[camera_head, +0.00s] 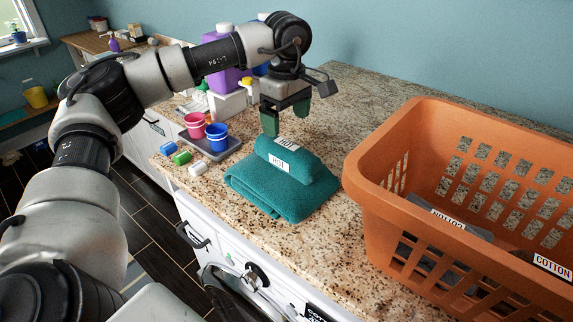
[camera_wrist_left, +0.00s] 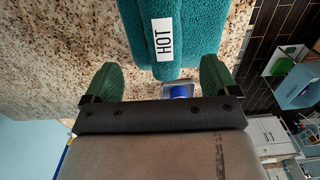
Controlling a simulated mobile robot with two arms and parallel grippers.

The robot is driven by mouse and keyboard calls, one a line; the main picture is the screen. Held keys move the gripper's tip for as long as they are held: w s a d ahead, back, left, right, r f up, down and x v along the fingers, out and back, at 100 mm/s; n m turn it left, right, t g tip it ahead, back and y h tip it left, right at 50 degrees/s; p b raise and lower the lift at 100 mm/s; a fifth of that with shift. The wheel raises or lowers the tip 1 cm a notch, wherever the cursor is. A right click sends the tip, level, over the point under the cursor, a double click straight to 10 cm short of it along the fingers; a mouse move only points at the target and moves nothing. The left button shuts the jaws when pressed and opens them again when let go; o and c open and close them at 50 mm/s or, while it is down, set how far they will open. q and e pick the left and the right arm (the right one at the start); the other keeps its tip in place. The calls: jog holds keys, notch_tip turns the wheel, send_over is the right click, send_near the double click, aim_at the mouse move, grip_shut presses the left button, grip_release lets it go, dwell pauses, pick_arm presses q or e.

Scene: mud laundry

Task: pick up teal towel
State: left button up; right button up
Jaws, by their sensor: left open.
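My left gripper (camera_head: 284,119) is open and empty above and behind the rolled towel, fingers pointing down. In the left wrist view the teal towel (camera_wrist_left: 205,25) with its HOT label shows beyond and between the open fingers of the left gripper (camera_wrist_left: 160,82). No contact with the towel is visible. My right gripper is not in view.
An orange laundry basket (camera_head: 420,135) holding dark cloth with COTTON labels stands to the right. Left of the towels, a tray (camera_head: 232,148) holds a pink cup (camera_head: 195,125) and a blue cup (camera_head: 217,136). Small coloured items lie at the front-left edge. A purple bottle (camera_head: 222,80) stands behind.

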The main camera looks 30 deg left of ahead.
aim_at(287, 144)
pick_arm(q)
notch_tip(287, 144, down, 2)
jog(key=shift+s, duration=0.15)
jog(key=shift+f+p, duration=0.25)
jog(key=shift+p, duration=0.1)
jog(key=f+p, duration=0.2)
jog(key=f, duration=0.1)
jog(key=f+p, duration=0.1)
jog(key=shift+s+d+f, duration=0.15)
jog(key=shift+d, duration=0.1)
jog(key=shift+f, duration=0.45)
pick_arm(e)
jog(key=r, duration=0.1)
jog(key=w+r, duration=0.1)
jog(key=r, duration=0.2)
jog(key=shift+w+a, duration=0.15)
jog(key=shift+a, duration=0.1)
pick_arm(q)
jog(key=c, duration=1.5)
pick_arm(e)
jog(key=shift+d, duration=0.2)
